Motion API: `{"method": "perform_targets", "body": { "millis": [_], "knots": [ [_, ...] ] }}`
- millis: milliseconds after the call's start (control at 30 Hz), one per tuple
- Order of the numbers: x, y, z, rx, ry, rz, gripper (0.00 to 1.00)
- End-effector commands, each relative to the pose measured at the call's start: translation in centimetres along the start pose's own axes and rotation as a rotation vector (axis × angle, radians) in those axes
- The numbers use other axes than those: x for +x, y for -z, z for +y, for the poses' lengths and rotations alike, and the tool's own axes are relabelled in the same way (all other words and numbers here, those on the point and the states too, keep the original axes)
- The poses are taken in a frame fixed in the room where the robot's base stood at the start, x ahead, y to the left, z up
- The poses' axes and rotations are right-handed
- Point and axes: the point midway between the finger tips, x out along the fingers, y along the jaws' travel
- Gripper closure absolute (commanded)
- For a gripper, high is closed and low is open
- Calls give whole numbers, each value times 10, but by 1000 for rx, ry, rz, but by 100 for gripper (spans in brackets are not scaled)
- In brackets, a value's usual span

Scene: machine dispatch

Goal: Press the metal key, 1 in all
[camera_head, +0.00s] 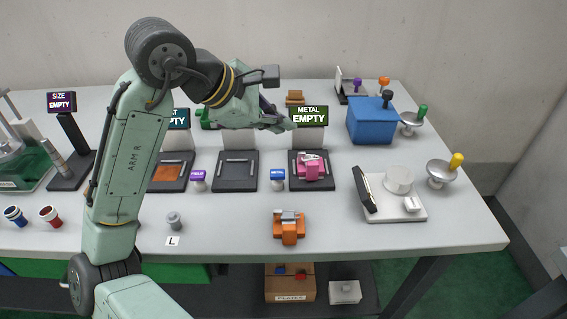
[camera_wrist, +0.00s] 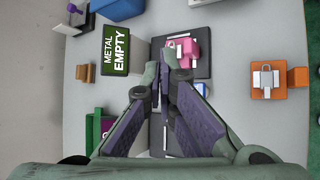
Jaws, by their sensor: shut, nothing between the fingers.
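The screen also shows in the wrist view (camera_wrist: 116,50), left of the pink object (camera_wrist: 180,54). A blue-topped key (camera_head: 278,177) stands on the table left of this pad; its lettering is too small to read. It is partly hidden by my finger in the wrist view (camera_wrist: 202,89). My gripper (camera_head: 284,125) is shut and empty, above the table near the screen. Its fingertips (camera_wrist: 168,66) point toward the pink object's pad.
A purple key (camera_head: 198,177) stands left of the middle pad (camera_head: 235,182). An orange object (camera_head: 289,230) lies near the front edge. A blue box (camera_head: 371,124), a white device (camera_head: 408,208) and bowls with coloured handles stand at right.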

Motion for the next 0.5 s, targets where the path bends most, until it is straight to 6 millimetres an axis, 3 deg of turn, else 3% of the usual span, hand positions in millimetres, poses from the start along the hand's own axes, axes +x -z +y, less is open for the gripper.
{"method": "perform_targets", "body": {
  "millis": [500],
  "knots": [
    [10, 8, -7, -4, -1, 0, 100]
  ]
}}
